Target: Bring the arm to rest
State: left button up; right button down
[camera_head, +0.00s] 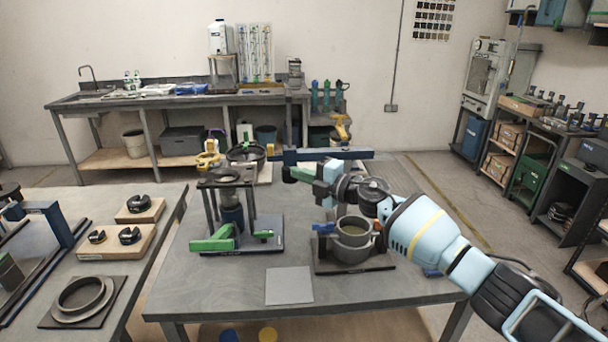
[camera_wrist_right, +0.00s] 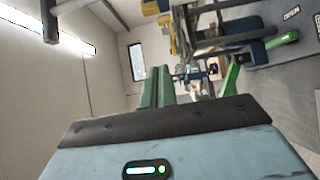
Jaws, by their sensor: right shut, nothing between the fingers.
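My right arm (camera_head: 425,235) reaches in from the right over the table. Its light blue gripper (camera_head: 294,173) points left, above the table's far part, with its green fingers shut and empty. The shut green fingers also show in the right wrist view (camera_wrist_right: 158,87), pointing away with nothing between them. They look apart from the dark frame (camera_head: 229,180) with the green handle (camera_head: 213,241) to their left. My left gripper is not in view.
A grey ring-shaped fixture (camera_head: 352,240) stands below my right forearm, partly hidden. A dark blue bar (camera_head: 340,153) runs just behind the gripper. A pale square plate (camera_head: 289,285) lies on the table (camera_head: 215,290). The table's front left is clear.

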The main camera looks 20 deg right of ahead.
jog(key=s+d+f+m+g+h, duration=0.1)
jog(key=s+f+m+h, duration=1.1)
jog(key=s+f+m, duration=1.05)
jog(key=s+d+f+g, duration=0.15)
jog(key=s+g, duration=0.25)
jog(key=s, duration=0.7)
jog(key=s+f+m+g, duration=0.1)
jog(key=s+f+g, duration=0.2)
jog(key=s, duration=0.8)
jog(key=s+d+f+g, duration=0.1)
jog(key=s+f+g, duration=0.25)
jog(key=s, duration=0.75)
jog(key=w+a+f+t+y, duration=0.2)
jog(key=w+f+t, duration=0.4)
jog(key=f, duration=0.3)
jog(key=shift+w+a+t, duration=0.35)
jog(key=shift+a+t, duration=0.1)
jog(key=shift+t, duration=0.1)
jog(key=shift+y, duration=0.3)
